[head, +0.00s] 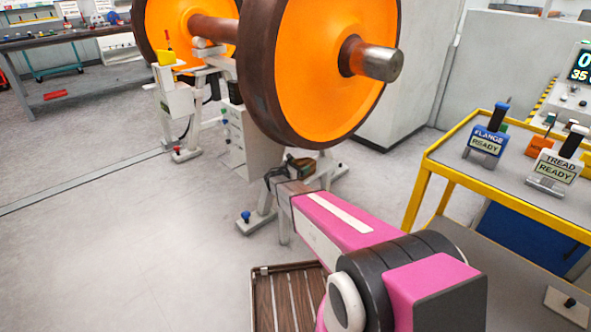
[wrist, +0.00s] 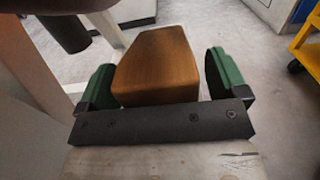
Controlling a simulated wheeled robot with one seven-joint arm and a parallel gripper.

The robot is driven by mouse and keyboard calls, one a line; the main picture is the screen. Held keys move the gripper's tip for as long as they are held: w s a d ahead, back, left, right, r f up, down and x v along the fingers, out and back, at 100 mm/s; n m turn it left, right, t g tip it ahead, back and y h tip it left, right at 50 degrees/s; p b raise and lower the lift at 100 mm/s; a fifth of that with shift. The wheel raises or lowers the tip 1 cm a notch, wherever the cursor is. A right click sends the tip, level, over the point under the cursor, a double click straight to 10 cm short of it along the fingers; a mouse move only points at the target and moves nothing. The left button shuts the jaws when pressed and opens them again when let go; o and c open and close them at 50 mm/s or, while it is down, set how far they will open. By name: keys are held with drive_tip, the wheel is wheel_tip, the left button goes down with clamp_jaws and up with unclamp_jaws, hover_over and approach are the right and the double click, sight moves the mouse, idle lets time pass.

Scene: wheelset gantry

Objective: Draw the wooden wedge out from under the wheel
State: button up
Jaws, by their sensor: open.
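The wooden wedge (wrist: 157,72) is a brown block in the middle of the wrist view. It lies between the two green finger pads of my gripper (wrist: 160,82), with a visible gap on the right side; on the left the pad is close to it and I cannot tell if they touch. In the head view my gripper (head: 297,165) is low beneath the near orange wheel (head: 312,65) with its dark brown rim; the wedge is too small there to make out surely. The wedge's contact with the wheel is not clearly shown.
White stands (head: 256,150) carry the wheelset close around my gripper. A slatted wooden tray (head: 262,305) lies on the floor below my arm. A yellow-edged cart (head: 462,178) with flange and tread gauges stands at right. Open floor (head: 110,240) lies at left.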

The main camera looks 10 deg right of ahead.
drive_tip(key=shift+w+d, duration=0.1)
drive_tip(key=c, duration=1.3)
drive_tip(key=shift+r+v, duration=0.2)
drive_tip(key=shift+v, duration=6.3)
drive_tip(key=shift+r, duration=0.1)
drive_tip(key=shift+s+a+r, duration=0.6)
drive_tip(key=shift+a+r, duration=0.05)
drive_tip(key=shift+a, duration=0.2)
drive_tip(key=shift+s+a+r, duration=0.55)
drive_tip(key=shift+a+r, duration=0.1)
drive_tip(key=shift+a, duration=0.2)
drive_tip(key=shift+s+a+r, duration=0.6)
drive_tip(key=shift+a, duration=0.25)
